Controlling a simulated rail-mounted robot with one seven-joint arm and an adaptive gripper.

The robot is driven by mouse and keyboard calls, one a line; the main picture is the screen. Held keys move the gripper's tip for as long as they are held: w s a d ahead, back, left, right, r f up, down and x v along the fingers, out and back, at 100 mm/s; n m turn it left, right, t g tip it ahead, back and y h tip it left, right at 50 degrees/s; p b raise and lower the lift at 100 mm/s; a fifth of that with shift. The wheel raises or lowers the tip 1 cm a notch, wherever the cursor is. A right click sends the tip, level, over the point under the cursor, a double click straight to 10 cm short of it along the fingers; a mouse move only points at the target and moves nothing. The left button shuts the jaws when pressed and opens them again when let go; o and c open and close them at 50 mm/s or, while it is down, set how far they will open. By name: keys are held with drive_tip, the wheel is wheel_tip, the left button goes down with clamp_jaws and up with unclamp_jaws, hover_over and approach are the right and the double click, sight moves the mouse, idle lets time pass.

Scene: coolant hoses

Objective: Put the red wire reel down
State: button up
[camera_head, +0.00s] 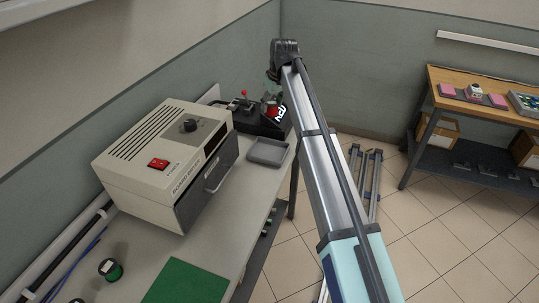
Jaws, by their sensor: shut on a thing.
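My arm reaches to the back corner, and its dark wrist bends down at the far end. My gripper (271,94) is small and dark below that wrist, partly lost against the black machine; its fingers are hard to make out. It is shut on what looks like the red wire reel (272,107), a small red shape in front of the black machine (252,118). I cannot tell whether the reel touches anything below it.
A beige box machine (165,150) stands on the bench (140,235). A grey tray (267,152) lies near the black machine. A wooden-topped table (490,108) stands at right.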

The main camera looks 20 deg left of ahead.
drive_tip(key=shift+w+a+r, duration=0.1)
drive_tip(key=shift+w+a, duration=0.05)
drive_tip(key=shift+a, duration=0.45)
drive_tip(key=shift+a+f, duration=0.15)
drive_tip(key=shift+f, duration=0.1)
wheel_tip(320, 180, down, 19)
drive_tip(key=p, duration=0.4)
drive_tip(key=shift+f+p, duration=0.1)
drive_tip(key=shift+p, duration=0.2)
drive_tip(key=shift+f, duration=0.15)
drive_tip(key=o, duration=1.3)
drive_tip(key=b+v, duration=0.2)
drive_tip(key=v, duration=1)
drive_tip(key=shift+b, duration=0.4)
